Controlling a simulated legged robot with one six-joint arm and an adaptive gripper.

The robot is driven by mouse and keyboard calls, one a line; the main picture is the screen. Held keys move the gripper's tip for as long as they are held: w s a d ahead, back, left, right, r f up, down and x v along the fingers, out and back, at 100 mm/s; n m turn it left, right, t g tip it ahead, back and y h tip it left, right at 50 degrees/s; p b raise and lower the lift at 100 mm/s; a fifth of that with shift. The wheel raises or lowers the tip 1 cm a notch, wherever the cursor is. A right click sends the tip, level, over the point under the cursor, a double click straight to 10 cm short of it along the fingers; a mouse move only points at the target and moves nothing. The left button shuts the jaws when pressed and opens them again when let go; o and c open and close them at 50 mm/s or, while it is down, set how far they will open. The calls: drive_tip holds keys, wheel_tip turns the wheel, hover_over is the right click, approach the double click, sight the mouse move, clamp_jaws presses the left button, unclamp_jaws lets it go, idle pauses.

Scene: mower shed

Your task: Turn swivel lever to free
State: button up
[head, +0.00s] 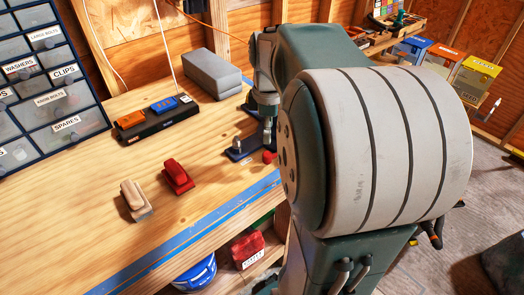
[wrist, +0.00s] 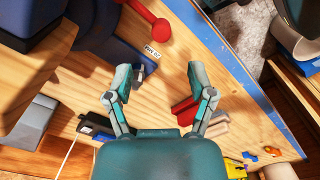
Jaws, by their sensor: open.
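The swivel lever is a red arm with a round red knob (wrist: 161,27) at the top of the wrist view, beside a dark blue vise-like body (wrist: 105,40). A small white label (wrist: 152,52) lies on the wood near the knob; its text is too small to read surely. In the head view the red knob (head: 269,157) shows beside the dark blue base (head: 238,153), partly hidden by my arm. My gripper (wrist: 156,83) is open and empty, its fingers apart over the bench, with the knob beyond the fingertips and not touched. It also shows in the head view (head: 267,128).
A red-handled block (head: 177,177) and a beige-handled one (head: 135,198) lie on the open bench. A black switch strip (head: 158,117), a grey block (head: 212,75) and a drawer cabinet (head: 48,85) stand behind. Blue tape (head: 170,245) runs along the bench's front edge.

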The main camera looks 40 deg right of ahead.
sight(267, 153)
wheel_tip(267, 153, down, 9)
drive_tip(key=shift+f, duration=0.1)
drive_tip(key=shift+a, duration=0.1)
